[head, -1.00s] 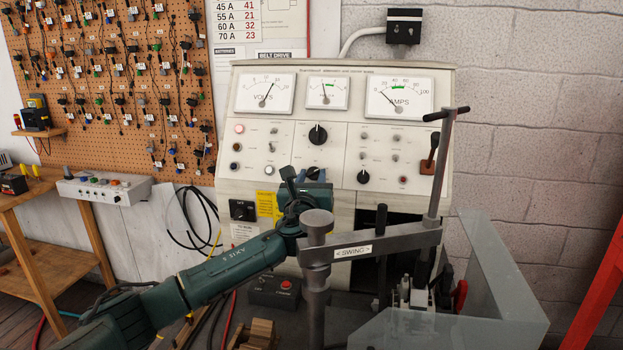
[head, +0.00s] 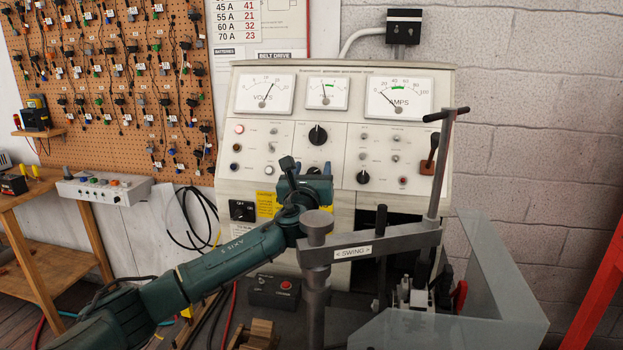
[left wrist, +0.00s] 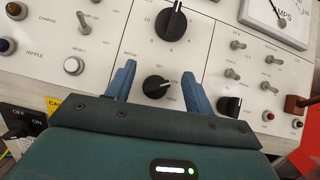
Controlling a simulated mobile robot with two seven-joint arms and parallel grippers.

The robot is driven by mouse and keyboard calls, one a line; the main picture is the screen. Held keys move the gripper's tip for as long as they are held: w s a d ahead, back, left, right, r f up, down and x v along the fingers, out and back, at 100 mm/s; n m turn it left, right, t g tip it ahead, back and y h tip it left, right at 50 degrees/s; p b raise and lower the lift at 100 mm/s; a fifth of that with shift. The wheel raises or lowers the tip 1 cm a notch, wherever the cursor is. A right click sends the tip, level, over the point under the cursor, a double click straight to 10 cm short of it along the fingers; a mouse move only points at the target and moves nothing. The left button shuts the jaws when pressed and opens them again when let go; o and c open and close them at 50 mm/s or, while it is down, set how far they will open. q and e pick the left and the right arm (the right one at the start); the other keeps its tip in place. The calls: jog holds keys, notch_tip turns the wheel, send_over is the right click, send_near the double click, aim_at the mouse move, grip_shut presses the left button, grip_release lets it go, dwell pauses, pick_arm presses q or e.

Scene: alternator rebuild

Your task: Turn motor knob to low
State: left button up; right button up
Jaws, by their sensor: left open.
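The motor knob (left wrist: 156,87) is a small black knob on the white control panel. In the left wrist view it sits between my two blue fingers, with a gap on each side, and small printed labels lie around it. Its pointer seems to face right, but the exact setting is too small to read. My left gripper (left wrist: 157,82) is open around the knob. In the head view my left gripper (head: 313,172) is at the panel's lower middle and hides most of the knob. My right gripper is in neither view now.
A larger black knob (left wrist: 172,20) sits just above, and another black knob (left wrist: 229,106) is to the right. Metal toggles surround them. A black ON/OFF switch (head: 242,210) is lower left. A grey swing arm (head: 370,243) and clear shield (head: 490,270) stand in front.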

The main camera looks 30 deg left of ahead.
pick_arm(q)
notch_tip(320, 180, up, 8)
dwell(0.7)
